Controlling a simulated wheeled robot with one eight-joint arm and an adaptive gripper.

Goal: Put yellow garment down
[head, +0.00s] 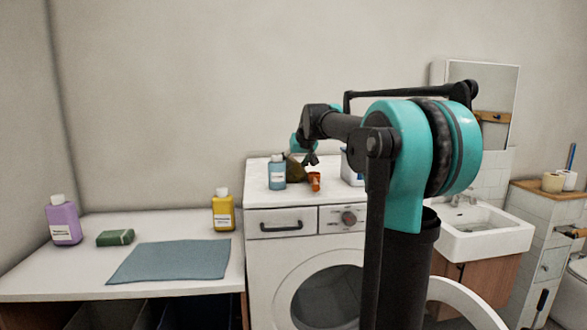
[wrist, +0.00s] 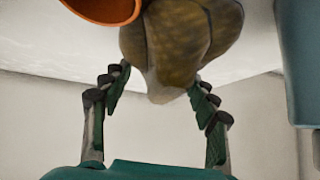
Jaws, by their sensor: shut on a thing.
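The yellow garment is a bunched, olive-yellow bundle (head: 296,168) over the washing machine's top (head: 262,166), behind the blue bottle. In the wrist view the garment (wrist: 180,40) fills the upper middle, with its paler end between my fingers. My gripper (wrist: 160,78) is shut on it, one finger on each side. In the head view my gripper (head: 311,159) is small and partly lost against the garment. I cannot tell whether the garment touches the machine top.
The blue bottle (head: 277,174) and an orange cup (head: 314,181) stand close to the garment. A blue-white container stands right of them, partly behind my arm. The left table holds a purple bottle (head: 64,221), green sponge (head: 115,237), grey-blue cloth (head: 170,261) and yellow bottle (head: 222,212).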

